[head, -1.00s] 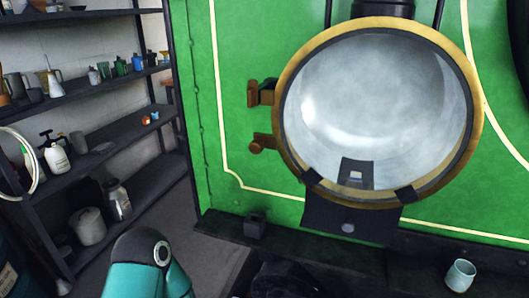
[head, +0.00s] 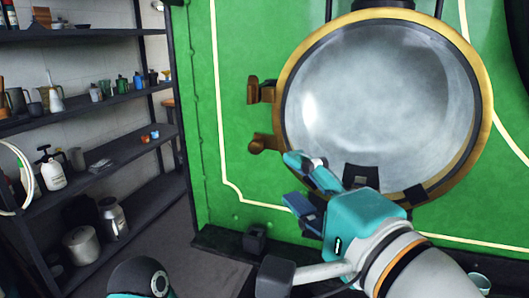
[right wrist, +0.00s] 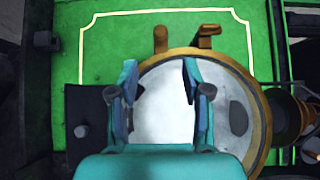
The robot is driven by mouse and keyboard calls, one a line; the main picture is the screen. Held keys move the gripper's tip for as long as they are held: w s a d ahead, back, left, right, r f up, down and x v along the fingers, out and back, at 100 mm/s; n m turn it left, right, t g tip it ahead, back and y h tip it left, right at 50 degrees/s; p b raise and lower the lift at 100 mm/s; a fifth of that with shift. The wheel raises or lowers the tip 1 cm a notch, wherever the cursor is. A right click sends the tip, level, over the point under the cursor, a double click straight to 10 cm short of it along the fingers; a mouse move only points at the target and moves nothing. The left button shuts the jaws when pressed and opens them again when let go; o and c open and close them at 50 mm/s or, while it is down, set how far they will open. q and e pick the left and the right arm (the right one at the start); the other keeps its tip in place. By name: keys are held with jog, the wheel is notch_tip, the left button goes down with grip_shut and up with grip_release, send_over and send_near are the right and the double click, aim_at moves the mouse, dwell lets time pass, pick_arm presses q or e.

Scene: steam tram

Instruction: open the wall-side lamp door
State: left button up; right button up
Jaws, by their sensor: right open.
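The lamp is a large round one with a brass-coloured rim (head: 482,130) and pale, shiny glass (head: 370,100), set on a green panel. Two copper-coloured fittings, an upper one (head: 261,91) and a lower one (head: 264,143), stick out at its left edge. In the right wrist view the rim (right wrist: 257,108) and both fittings show beyond the fingers. My right gripper (head: 297,180) is open and empty, in front of the lamp's lower left. Whether it touches the rim I cannot tell. It hides part of the lower rim. My left gripper is out of view.
Dark shelves (head: 120,180) with bottles, cups and jars stand at the left against a pale wall. A small dark block (head: 255,239) sits on the ledge below the panel. A pale cup (head: 480,284) shows at the lower right, behind my right arm.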

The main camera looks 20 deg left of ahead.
aim_at(259, 152)
jog(key=x, duration=1.3)
jog(key=shift+f+b, duration=0.1)
jog(key=shift+b, duration=0.2)
jog(key=shift+c, duration=0.3)
grip_shut()
jog(key=shift+f, duration=0.1)
